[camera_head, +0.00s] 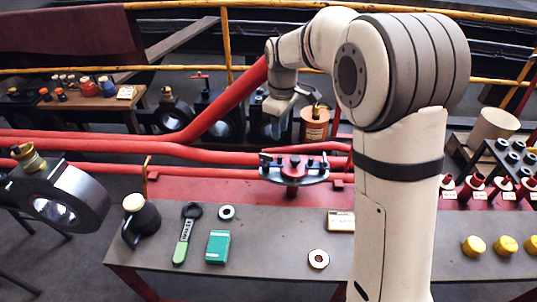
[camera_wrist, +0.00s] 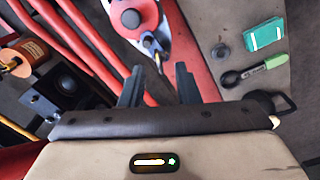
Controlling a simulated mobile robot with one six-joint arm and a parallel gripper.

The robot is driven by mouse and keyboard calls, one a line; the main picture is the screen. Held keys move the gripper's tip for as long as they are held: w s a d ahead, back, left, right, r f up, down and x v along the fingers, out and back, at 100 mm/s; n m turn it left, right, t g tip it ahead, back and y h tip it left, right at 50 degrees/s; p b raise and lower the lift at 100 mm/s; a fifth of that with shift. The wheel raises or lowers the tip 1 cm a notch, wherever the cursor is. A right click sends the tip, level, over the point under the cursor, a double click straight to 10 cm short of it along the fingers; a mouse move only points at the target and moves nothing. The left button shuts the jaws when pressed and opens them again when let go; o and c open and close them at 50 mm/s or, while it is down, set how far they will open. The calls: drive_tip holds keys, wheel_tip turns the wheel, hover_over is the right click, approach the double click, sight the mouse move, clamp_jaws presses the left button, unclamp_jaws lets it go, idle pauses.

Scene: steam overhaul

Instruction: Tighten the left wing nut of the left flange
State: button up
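A dark flange-like fitting with a red centre (camera_head: 293,165) stands at the edge of the red bench, just below the red pipes.
Red pipes (camera_head: 215,151) run behind the bench. On the bench lie a green-handled wrench (camera_head: 186,235), a green box (camera_head: 217,247), a dark ring (camera_head: 227,212) and a pale ring (camera_head: 318,259). A copper-coloured canister (camera_head: 314,124) is near my gripper.

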drive_tip(key=n+b, duration=0.1)
drive_tip(key=n, duration=0.1)
approach(266, 158)
drive_tip(key=shift+w+d, duration=0.25)
wheel_tip(266, 158, down, 8)
drive_tip(key=shift+r+b, duration=0.15)
drive_tip(key=shift+b, duration=0.7)
clamp_jaws()
